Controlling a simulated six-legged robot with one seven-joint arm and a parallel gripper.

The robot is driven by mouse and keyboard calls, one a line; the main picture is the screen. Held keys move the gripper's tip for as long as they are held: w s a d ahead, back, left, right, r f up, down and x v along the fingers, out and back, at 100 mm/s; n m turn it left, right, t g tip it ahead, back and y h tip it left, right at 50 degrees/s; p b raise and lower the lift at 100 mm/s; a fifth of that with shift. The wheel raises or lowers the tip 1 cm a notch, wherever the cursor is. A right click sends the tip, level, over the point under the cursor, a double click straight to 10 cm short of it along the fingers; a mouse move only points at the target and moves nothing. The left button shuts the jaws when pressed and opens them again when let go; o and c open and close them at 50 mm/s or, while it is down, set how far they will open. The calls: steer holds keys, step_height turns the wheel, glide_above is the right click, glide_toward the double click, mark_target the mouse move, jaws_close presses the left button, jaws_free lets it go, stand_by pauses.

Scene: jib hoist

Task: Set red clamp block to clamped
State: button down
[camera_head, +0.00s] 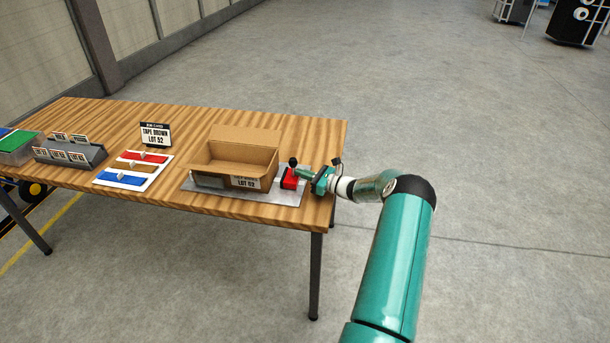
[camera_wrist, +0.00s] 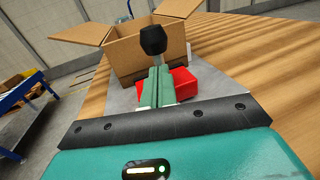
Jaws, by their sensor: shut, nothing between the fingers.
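The red clamp block (camera_head: 289,179) sits on a grey plate (camera_head: 240,196) at the right end of the wooden table, just right of the cardboard box. It has a lever with a black knob (camera_head: 293,161) that stands up. In the wrist view the red block (camera_wrist: 184,83) is partly hidden behind my fingers, and the black knob (camera_wrist: 153,40) rises just beyond their tips. My gripper (camera_head: 309,174) is shut and empty, close to the right side of the block. Its green fingers (camera_wrist: 157,86) point at the lever; I cannot tell whether they touch it.
An open cardboard box (camera_head: 236,158) stands on the plate. Further left are a board with coloured strips (camera_head: 133,170), a sign (camera_head: 155,135) and a grey card rack (camera_head: 70,151).

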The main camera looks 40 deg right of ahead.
mark_target(292, 177)
steer(key=x, duration=0.2)
steer(key=a+x, duration=0.1)
steer(key=x, duration=0.1)
steer(key=shift+a, duration=0.1)
steer(key=shift+s, duration=0.2)
